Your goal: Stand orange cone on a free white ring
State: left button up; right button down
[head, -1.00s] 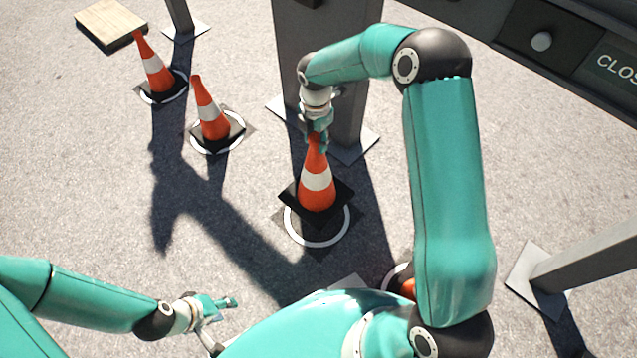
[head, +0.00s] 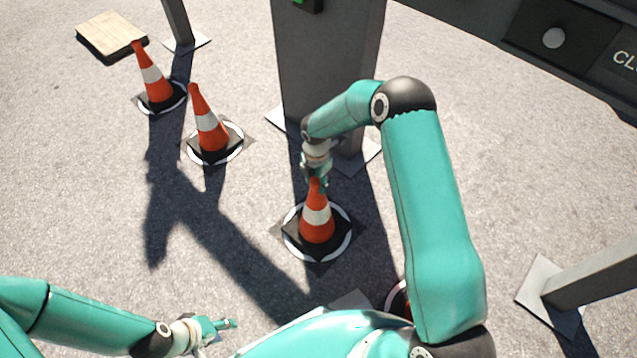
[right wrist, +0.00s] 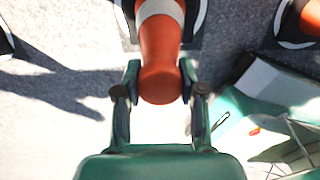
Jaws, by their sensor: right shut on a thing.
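An orange cone (head: 317,228) with a white band and black square base stands upright inside a white ring (head: 345,245) in the middle of the head view. My right gripper (head: 317,181) is shut on the cone's top. In the right wrist view the cone (right wrist: 160,45) runs up from between the fingers of the right gripper (right wrist: 160,88). The base looks at or very near the ground; any small gap cannot be told. My left gripper (head: 222,326) is away at the lower left, empty, with its fingers seen too small to judge.
Two other cones stand on white rings to the left, one nearer (head: 209,130) and one farther (head: 155,85). A wooden board (head: 110,35) lies at the far left. A grey post (head: 325,60) rises behind the held cone.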

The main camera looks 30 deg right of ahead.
jog(key=shift+f, duration=0.2)
jog(key=c, duration=0.7)
grip_release()
